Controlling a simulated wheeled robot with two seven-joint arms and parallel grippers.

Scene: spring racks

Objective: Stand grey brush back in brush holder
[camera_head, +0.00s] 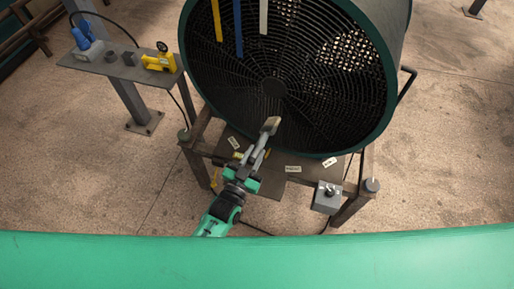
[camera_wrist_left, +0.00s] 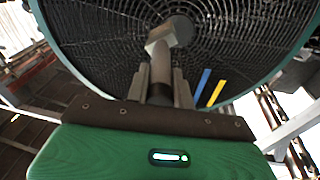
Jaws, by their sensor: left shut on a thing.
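The grey brush (camera_head: 270,125) is held by my left gripper (camera_head: 258,154), in front of the big fan drum's mouth, with its pale head pointing away from the gripper. In the left wrist view the brush's blocky head (camera_wrist_left: 170,34) stands out beyond the fingers, and its dark handle lies between them. My left gripper also shows there (camera_wrist_left: 160,82), shut on the handle. I cannot make out the brush holder for certain in either view; the arm and gripper cover part of the stand. My right gripper is not in view.
The fan drum (camera_head: 388,70) has a green rim and yellow, blue and white strips. Its dark stand (camera_head: 265,187) bears small labels and a grey switch box (camera_head: 327,198). A side table (camera_head: 100,66) at the left holds a yellow tool (camera_head: 160,62) and a blue-grey tool (camera_head: 85,42).

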